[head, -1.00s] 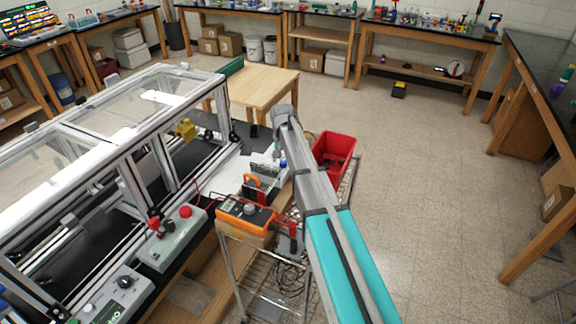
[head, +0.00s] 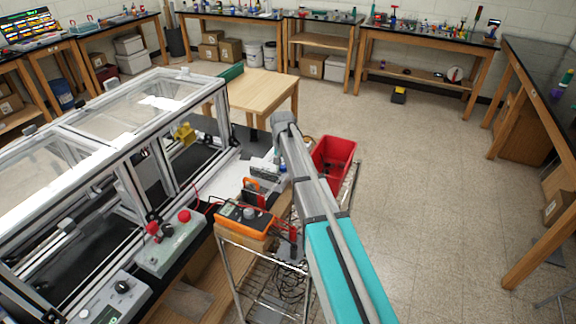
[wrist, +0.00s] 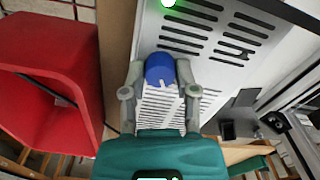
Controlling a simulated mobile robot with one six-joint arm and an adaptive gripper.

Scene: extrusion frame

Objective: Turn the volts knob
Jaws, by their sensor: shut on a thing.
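In the wrist view a blue knob (wrist: 160,68) sits against a light grey slotted panel (wrist: 214,36). My gripper (wrist: 160,80) is shut on the knob, one finger on each side of it. A white ribbed surface shows between the fingers, just below the knob. I see no knob label, so I cannot read its setting. In the head view my arm reaches toward the bench beside the frame and hides the gripper and most of the panel.
A red bin (head: 333,157) stands right of my arm; its wall (wrist: 65,65) is close in the wrist view. An orange multimeter (head: 246,218) with leads lies left of my arm. The aluminium extrusion frame (head: 150,170) fills the left. Open floor lies to the right.

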